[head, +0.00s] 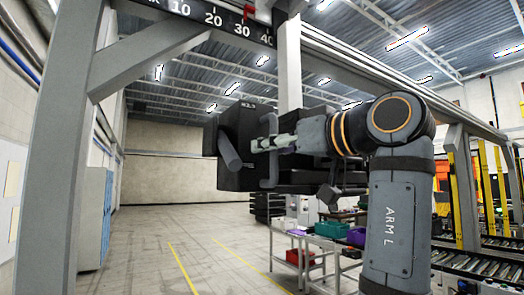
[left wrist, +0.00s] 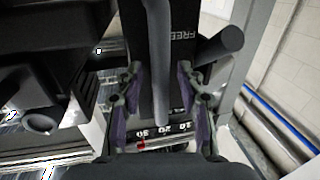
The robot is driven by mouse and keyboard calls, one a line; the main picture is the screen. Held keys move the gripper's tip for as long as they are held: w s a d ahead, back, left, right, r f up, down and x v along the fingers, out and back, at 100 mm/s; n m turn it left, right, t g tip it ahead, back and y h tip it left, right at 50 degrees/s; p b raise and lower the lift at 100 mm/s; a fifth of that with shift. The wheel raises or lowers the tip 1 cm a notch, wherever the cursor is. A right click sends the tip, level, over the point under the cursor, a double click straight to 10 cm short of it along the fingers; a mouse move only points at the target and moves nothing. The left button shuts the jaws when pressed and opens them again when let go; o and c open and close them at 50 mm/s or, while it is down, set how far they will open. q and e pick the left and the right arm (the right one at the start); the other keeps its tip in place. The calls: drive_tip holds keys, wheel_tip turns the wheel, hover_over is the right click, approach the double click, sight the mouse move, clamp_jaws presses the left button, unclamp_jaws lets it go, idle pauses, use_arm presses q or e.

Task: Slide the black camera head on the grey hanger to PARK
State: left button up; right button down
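The black camera head (head: 238,125) hangs under the overhead rail from the upright grey hanger (head: 288,65). A grey cylinder (head: 229,150) sticks out of it, also seen in the left wrist view (left wrist: 222,42). A grey handle bar (left wrist: 158,60) runs between the fingers of my left gripper (left wrist: 160,85). The fingers are spread, with gaps seen on both sides of the bar. In the head view, the left gripper (head: 270,143) reaches the camera head from the right. A red pointer (head: 249,12) stands between 30 and 40 on the scale. My right gripper is not seen.
The black scale strip (head: 205,14) runs along the rail, its numbers falling toward the left. A grey post with a diagonal brace (head: 150,55) stands at left. A cart with coloured bins (head: 330,230) and a roller conveyor (head: 490,262) stand at lower right. Open floor lies at lower left.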

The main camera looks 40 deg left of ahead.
use_arm(q)
drive_tip(key=shift+s+d, duration=0.1)
drive_tip(key=shift+d, duration=0.05)
clamp_jaws()
idle(0.4)
